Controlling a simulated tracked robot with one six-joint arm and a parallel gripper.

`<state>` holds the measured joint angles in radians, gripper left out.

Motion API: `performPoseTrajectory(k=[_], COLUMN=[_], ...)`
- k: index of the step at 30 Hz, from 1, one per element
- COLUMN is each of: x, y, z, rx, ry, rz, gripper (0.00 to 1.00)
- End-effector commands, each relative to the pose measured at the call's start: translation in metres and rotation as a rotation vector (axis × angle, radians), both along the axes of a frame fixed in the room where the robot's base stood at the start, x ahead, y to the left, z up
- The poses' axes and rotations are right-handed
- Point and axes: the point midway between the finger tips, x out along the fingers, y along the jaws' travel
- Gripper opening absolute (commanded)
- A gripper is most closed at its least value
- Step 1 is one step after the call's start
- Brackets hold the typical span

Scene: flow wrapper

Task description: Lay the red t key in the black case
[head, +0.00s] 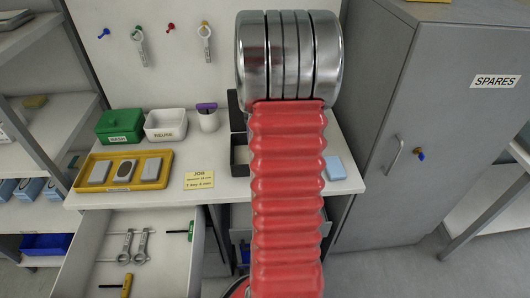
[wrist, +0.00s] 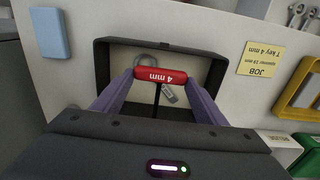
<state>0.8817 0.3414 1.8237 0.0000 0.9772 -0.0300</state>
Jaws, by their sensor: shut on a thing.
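In the wrist view the red t key (wrist: 172,76), marked 4 mm, is between the two fingers of my gripper (wrist: 160,78). The gripper is shut on its red handle, and the dark shaft runs down the picture from it. The key is over the open black case (wrist: 165,43); how high above the floor of the case I cannot tell. A grey metal spanner (wrist: 168,94) lies in the case, partly hidden by the key and gripper. In the head view my arm hides the gripper, the key and most of the black case (head: 239,168).
A yellow tray (head: 165,182), a job note (head: 199,180), a green box (head: 120,125), a white reuse bin (head: 166,125) and a cup (head: 208,122) stand left of the case. A blue block (head: 335,168) lies right. An open drawer (head: 75,270) holds spanners and t keys.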

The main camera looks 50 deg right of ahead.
Motion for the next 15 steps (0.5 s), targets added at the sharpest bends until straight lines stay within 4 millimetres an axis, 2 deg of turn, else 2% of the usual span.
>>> performPoseTrajectory(k=[3, 11, 15], x=[0.000, 0.000, 0.000], y=[0.000, 0.000, 0.001], z=[-0.006, -0.006, -0.016], rx=[-0.001, -0.001, 0.001], ry=[-0.001, -0.001, 0.001], rz=[0.000, 0.000, 0.001], gripper=[0.43, 0.43, 0.43])
